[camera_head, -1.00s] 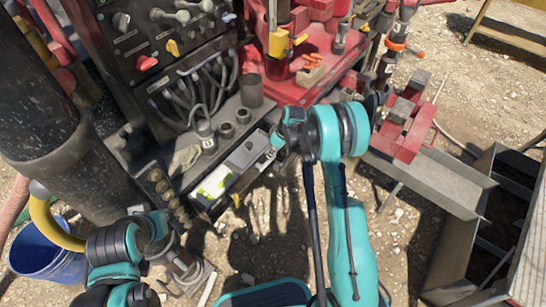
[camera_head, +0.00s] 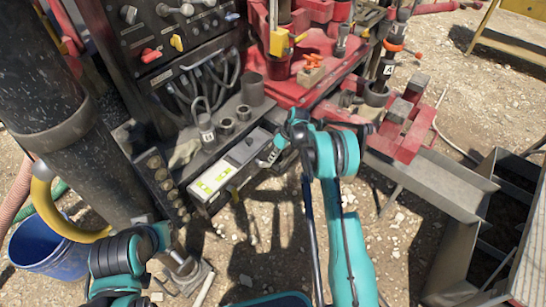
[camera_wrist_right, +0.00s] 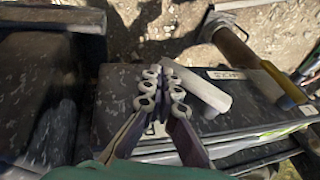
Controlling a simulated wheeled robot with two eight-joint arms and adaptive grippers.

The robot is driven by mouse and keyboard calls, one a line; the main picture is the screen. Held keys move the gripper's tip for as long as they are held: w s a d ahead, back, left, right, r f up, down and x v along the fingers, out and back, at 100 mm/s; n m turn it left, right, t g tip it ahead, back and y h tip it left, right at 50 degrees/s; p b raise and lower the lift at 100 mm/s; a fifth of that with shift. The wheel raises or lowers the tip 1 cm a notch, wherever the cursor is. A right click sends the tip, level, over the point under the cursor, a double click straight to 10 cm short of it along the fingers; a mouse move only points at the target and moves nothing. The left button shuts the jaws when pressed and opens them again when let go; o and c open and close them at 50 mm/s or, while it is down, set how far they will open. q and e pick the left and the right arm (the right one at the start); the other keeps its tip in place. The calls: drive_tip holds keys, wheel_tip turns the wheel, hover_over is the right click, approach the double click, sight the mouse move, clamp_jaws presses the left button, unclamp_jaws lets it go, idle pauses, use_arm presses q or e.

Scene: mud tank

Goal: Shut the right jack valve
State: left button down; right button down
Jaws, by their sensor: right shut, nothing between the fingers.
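A black box with a grey lever (camera_wrist_right: 205,92) and a small white label plate (camera_wrist_right: 226,75) lies under my right gripper in the wrist view. The label is upside down there and hard to read. In the head view, a narrow unit with yellow-green labels (camera_head: 215,180) sits at the rig's front edge. My right gripper (camera_head: 272,152) is at its right end. In the wrist view the right gripper (camera_wrist_right: 164,80) has its fingers together and empty, with the tips close to the lever's left side. I cannot tell whether they touch.
A control panel with red (camera_head: 150,55) and yellow (camera_head: 177,42) levers stands behind. A thick black cylinder (camera_head: 50,100) and a blue bucket (camera_head: 50,255) are at left. Red machinery (camera_head: 405,125) and a metal trough (camera_head: 440,185) are at right.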

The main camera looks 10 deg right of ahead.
sight(269, 166)
drive_tip(key=shift+s+a+f, duration=0.1)
drive_tip(key=shift+a+f, duration=0.1)
drive_tip(key=shift+f, duration=0.25)
drive_tip(key=shift+s+a+f, duration=0.1)
drive_tip(key=shift+a+f, duration=0.05)
drive_tip(key=shift+f, duration=0.25)
drive_tip(key=shift+s+a+f, duration=0.2)
drive_tip(key=shift+a+f, duration=0.05)
drive_tip(key=shift+f, duration=0.2)
drive_tip(key=shift+s+a+f, duration=0.2)
drive_tip(key=shift+a+f, duration=0.05)
drive_tip(key=shift+f, duration=0.2)
drive_tip(key=shift+s+a+f+g+y, duration=0.15)
drive_tip(key=shift+a+f+g+y, duration=0.05)
drive_tip(key=shift+g+y, duration=0.3)
